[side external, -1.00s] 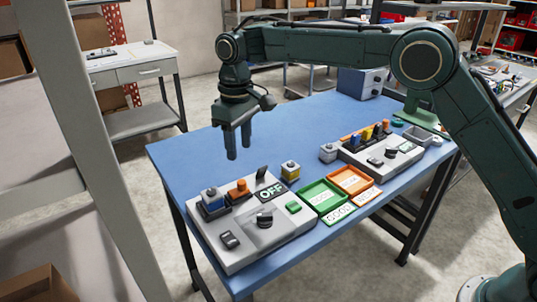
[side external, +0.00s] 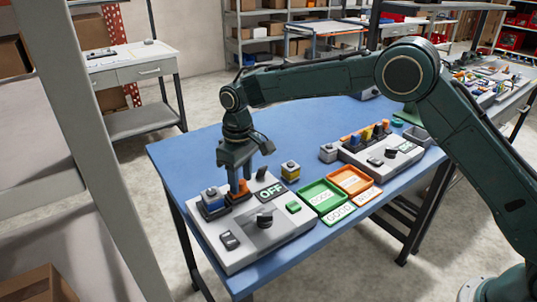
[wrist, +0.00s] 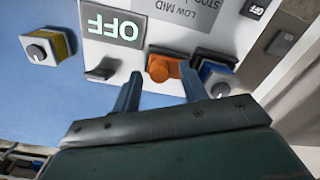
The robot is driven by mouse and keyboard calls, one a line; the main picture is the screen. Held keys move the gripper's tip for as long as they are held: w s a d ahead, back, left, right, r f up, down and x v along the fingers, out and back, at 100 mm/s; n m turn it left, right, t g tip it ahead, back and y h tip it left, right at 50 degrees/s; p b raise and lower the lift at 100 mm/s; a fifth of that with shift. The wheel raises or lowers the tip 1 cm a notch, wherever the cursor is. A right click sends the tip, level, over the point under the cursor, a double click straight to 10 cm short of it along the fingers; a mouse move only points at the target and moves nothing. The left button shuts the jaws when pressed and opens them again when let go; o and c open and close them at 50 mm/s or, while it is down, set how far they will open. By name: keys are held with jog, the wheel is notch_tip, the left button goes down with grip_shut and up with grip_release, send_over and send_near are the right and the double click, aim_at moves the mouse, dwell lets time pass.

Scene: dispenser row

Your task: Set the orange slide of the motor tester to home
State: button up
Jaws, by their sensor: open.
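The motor tester (side external: 254,240) is a light grey box at the near left of the blue table, with a lit display reading OFF (side external: 271,191). Its orange slide (side external: 239,193) sits at the back of the top face, and in the wrist view the slide (wrist: 164,69) shows as an orange knob on an orange block. My gripper (side external: 239,186) is over the slide, fingers pointing down. In the wrist view my gripper (wrist: 162,88) is open, with the slide between and just beyond its fingertips. I cannot tell whether the fingers touch it.
A blue motor (side external: 212,198) stands in a dark holder close beside the slide. A black lever (side external: 262,173) and a yellow motor (side external: 290,170) are nearby. Green (side external: 322,204) and orange (side external: 350,180) trays and a second device (side external: 380,155) stand to the right.

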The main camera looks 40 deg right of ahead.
grip_shut()
jog(key=shift+a, duration=1.5)
grip_release()
